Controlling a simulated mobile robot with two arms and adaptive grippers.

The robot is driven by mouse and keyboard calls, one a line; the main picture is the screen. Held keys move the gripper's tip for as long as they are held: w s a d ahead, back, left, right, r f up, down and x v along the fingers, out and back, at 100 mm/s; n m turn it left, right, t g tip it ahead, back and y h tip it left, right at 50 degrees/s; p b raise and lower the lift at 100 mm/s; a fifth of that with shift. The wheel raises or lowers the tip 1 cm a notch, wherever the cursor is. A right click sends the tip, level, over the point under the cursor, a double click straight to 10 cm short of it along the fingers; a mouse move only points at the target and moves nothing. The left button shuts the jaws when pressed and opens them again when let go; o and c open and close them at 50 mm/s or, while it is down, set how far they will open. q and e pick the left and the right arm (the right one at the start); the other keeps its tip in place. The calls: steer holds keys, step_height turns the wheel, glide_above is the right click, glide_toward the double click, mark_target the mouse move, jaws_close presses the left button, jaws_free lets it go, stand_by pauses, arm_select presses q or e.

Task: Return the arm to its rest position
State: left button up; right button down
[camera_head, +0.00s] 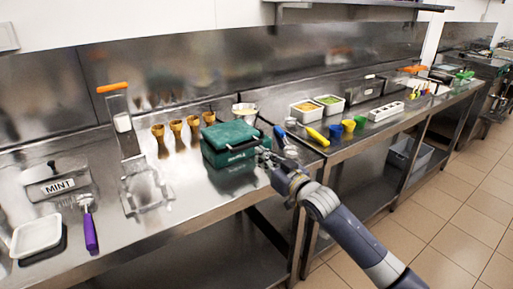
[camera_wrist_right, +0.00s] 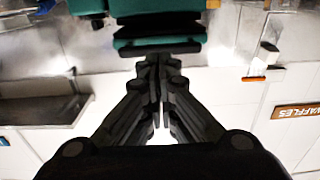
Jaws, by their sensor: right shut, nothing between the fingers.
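My right gripper (camera_head: 267,157) is shut and empty in the head view, at the front right of a green lidded box (camera_head: 231,142) on the steel counter. In the right wrist view my right gripper (camera_wrist_right: 160,66) has its fingers together just below the edge of the green box (camera_wrist_right: 160,42). I cannot tell whether the fingers touch the box. My right arm reaches in from the lower right over the counter's front edge. My left gripper is not in view.
The steel counter (camera_head: 185,222) holds a row of cones (camera_head: 176,127), a MINT container (camera_head: 55,183), a purple-handled scoop (camera_head: 89,226) and a white tray (camera_head: 37,234). The tiled floor (camera_head: 450,200) at right is clear.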

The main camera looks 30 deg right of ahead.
steer(key=s+a+f+g+h, duration=0.1)
steer(key=s+a+f+g, duration=0.35)
steer(key=s+f, duration=0.5)
steer(key=s+a+f+g, duration=0.3)
steer(key=s+a+f, duration=0.2)
steer(key=s+f, duration=0.5)
steer(key=s+a+f+g+h, duration=0.1)
steer(key=s+f+g, duration=0.2)
steer(key=s, duration=0.8)
steer(key=s+a+f+g, duration=0.2)
steer(key=s+f+g, duration=0.2)
steer(key=s, duration=0.6)
step_height(320, 180, down, 26)
steer(key=s+f+g, duration=0.1)
steer(key=s, duration=0.1)
steer(key=s+d+f+g, duration=0.1)
steer(key=s+d+f, duration=0.2)
steer(key=s+f, duration=1.2)
steer(key=shift+s+n+h+b, duration=0.3)
steer(key=shift+s+n, duration=0.1)
steer(key=shift+s, duration=0.15)
